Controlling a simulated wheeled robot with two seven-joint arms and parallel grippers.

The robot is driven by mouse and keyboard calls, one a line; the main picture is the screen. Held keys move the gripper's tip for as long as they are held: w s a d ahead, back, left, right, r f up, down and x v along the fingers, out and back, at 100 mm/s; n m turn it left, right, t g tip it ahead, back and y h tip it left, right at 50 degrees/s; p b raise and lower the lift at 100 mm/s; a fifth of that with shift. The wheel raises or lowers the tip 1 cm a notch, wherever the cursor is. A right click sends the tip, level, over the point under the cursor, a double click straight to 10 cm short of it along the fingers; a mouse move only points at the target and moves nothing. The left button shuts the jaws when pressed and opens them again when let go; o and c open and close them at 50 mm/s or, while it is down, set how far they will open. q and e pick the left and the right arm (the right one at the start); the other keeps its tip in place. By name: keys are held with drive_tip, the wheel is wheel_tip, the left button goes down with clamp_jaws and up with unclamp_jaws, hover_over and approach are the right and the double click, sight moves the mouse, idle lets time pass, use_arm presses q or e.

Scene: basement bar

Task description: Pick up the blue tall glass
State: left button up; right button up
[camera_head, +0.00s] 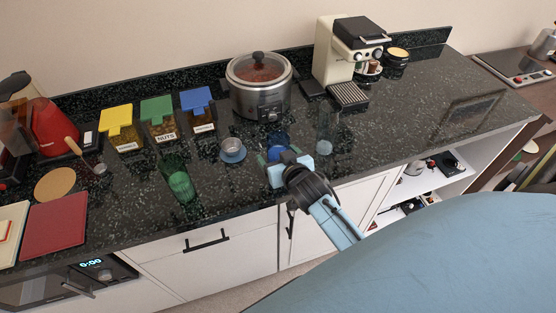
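A blue glass (278,142) stands on the dark counter near its front edge, below the slow cooker. My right gripper (279,154) reaches in from the lower right and is at this glass, with its light blue fingertips spread on either side of it. The gripper hides the lower part of the glass. The fingers look open, and I cannot see clear contact with the glass. A pale, see-through tall glass (325,134) stands just to the right of the gripper. My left gripper is not in view.
Behind are the slow cooker (262,101), lidded containers (160,126) and a coffee machine (341,62). The counter's right part is mostly clear.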

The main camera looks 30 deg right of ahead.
drive_tip(key=shift+w+f, duration=0.1)
drive_tip(key=shift+w, duration=0.1)
drive_tip(key=shift+c, duration=0.5)
drive_tip(key=c, duration=1.2)
drive_tip(key=shift+c, duration=0.3)
drive_tip(key=shift+r, duration=0.2)
